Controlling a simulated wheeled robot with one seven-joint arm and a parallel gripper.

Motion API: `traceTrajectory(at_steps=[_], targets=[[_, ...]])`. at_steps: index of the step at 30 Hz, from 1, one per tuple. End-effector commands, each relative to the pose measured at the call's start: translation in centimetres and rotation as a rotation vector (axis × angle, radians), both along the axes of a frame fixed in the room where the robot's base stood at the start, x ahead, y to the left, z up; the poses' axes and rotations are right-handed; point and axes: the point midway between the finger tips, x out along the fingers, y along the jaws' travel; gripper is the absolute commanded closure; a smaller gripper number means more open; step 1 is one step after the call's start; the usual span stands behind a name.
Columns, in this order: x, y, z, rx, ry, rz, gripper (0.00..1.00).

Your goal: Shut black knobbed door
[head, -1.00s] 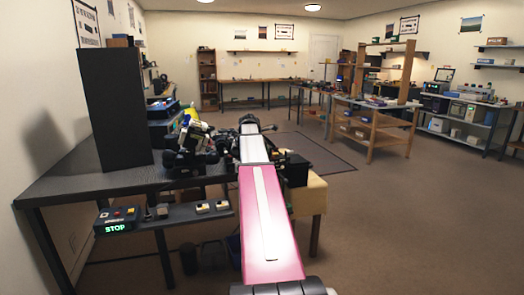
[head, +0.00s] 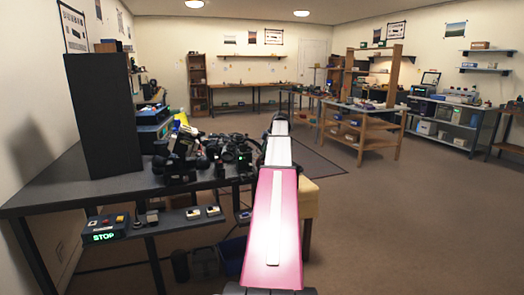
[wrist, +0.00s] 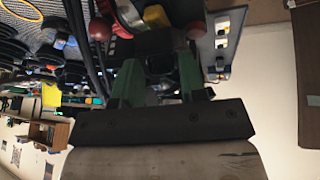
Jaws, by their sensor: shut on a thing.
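I cannot clearly make out the black knobbed door or its knob in either view. A tall, plain black panel or box (head: 103,115) stands upright on the left of the dark table; no knob shows on it. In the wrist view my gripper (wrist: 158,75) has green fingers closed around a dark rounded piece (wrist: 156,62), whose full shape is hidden. In the head view my pink and white arm reaches forward along the table's right side. My gripper's tips are lost there among black equipment.
Black equipment (head: 182,160) crowds the dark table (head: 70,185). A control box (head: 105,229) reading STOP sits on a front ledge. The wrist view shows a red ball (wrist: 100,29) beside the fingers. A wooden shelf unit (head: 372,117) stands right, with open floor before it.

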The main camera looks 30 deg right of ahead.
Motion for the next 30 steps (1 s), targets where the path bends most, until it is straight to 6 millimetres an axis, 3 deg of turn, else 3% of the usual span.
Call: traceTrajectory(at_steps=[15,30], targets=[[-0.6,-2.1,-1.4,0.347,-0.077,-0.002,0.85],[-0.8,-2.3,-1.7,0.42,-0.094,0.001,0.85]])
